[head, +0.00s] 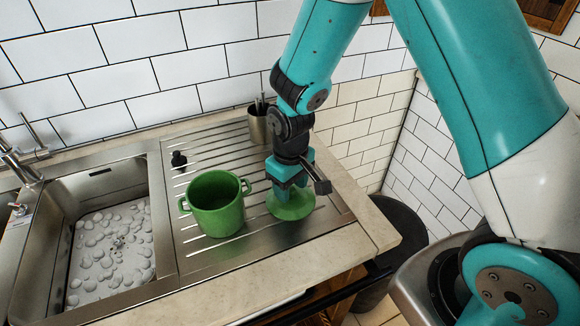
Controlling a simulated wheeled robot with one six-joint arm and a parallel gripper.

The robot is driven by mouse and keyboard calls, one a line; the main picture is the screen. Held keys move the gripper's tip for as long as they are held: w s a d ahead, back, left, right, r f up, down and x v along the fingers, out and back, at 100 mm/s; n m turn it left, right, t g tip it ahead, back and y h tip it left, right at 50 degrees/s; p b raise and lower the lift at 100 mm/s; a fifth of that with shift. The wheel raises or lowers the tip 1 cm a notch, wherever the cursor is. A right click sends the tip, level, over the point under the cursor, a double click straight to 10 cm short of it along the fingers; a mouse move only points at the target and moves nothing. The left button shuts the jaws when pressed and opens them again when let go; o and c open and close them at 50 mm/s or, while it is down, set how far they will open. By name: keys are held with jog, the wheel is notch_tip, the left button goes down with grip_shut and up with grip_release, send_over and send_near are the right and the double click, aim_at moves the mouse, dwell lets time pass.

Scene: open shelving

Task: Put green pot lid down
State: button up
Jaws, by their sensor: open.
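The green pot lid (299,207) lies flat on the ribbed metal drainboard (205,250), to the right of the green pot (216,207). The pot is upright and uncovered, with a handle on each side. My gripper (287,193) points straight down over the lid, with its fingers at the lid's middle. The gripper is open. The fingers hide the lid's knob, and I cannot tell whether they touch it.
A metal cup (258,126) with utensils stands behind my gripper. A small black object (179,160) is on the drainboard behind the pot. A sink (60,225) with whitish stones is at left. The worktop (375,222) ends at the right, beside a dark bin (405,222).

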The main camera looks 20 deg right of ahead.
aim_at(291, 190)
notch_tip(291, 190, up, 11)
jog(key=s+a+r+n+y, duration=0.1)
jog(key=s+a+r+y, duration=0.1)
jog(key=s+r, duration=0.3)
jog(key=s+a+r+n+y, duration=0.1)
jog(key=s+r, duration=0.4)
jog(key=s, duration=0.8)
jog(key=shift+s+a+r+n+y+b, duration=0.35)
jog(key=shift+a+y, duration=0.25)
jog(key=shift+a, duration=0.25)
